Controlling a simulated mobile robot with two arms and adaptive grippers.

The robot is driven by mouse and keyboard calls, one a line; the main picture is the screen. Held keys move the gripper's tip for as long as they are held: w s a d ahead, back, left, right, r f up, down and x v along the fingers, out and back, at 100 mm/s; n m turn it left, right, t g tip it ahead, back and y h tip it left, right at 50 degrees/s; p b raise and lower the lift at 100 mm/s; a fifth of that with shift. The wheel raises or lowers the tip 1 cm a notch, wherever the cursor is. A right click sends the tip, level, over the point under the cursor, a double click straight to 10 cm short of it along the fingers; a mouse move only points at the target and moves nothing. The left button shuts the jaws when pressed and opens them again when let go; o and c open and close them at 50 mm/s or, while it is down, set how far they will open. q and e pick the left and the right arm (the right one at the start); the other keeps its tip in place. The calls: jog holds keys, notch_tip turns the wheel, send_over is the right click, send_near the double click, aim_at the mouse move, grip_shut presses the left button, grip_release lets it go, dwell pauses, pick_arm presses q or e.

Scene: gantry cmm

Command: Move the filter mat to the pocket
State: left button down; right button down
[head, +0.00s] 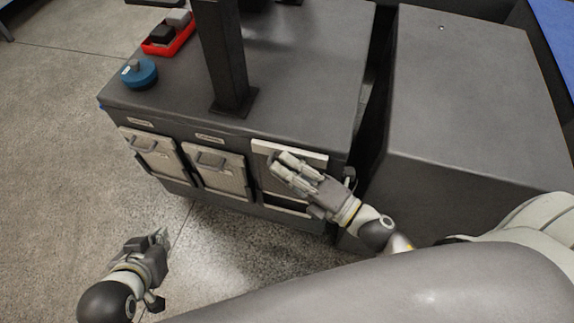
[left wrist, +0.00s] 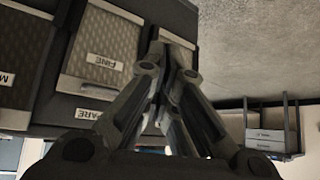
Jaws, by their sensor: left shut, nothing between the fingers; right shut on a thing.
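The filter mat, a pale-framed flat panel (head: 290,149), is at the right-hand pocket in the front of the dark cabinet in the head view. My right gripper (head: 283,165) is shut on it near its top edge and hides much of its face. A dark opening (head: 286,207) of the pocket shows below the hand. I cannot tell how far the mat sits inside. My left gripper (head: 160,237) is shut and empty, low over the floor, apart from the cabinet. Its closed fingers (left wrist: 175,60) also show in the left wrist view.
Two more handled panels, left (head: 153,155) and middle (head: 216,170), fill the other cabinet pockets. The left wrist view shows a FINE panel (left wrist: 105,35) and a SPARE label (left wrist: 88,115). A post (head: 222,60), blue round object (head: 139,75) and red tray (head: 184,40) stand on top.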

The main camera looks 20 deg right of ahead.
jog(key=shift+f, duration=0.15)
pick_arm(q)
jog(key=shift+w+d+r+t+h+b, duration=0.15)
jog(key=shift+w+d+r+t, duration=0.1)
jog(key=shift+w+r+t, duration=0.4)
jog(key=shift+w+d+r+t+h+b, duration=0.2)
jog(key=shift+w+r, duration=0.2)
jog(key=shift+w, duration=0.5)
pick_arm(e)
jog(key=shift+f, duration=0.2)
pick_arm(q)
jog(key=shift+s+f, duration=0.1)
jog(key=shift+s, duration=0.05)
jog(key=shift+s+a+f+g, duration=0.15)
jog(key=shift+s+f+g, duration=0.4)
jog(key=shift+s, duration=0.15)
pick_arm(e)
jog(key=shift+f, duration=0.1)
jog(key=shift+f, duration=0.2)
pick_arm(q)
jog(key=w+d+r+t+b, duration=0.1)
jog(key=w+d+r+t, duration=0.1)
jog(key=w+r+t, duration=0.2)
jog(key=shift+w+r+h, duration=0.35)
jog(key=shift+w+r, duration=0.1)
jog(key=shift+r, duration=0.05)
pick_arm(e)
jog(key=shift+f, duration=0.6)
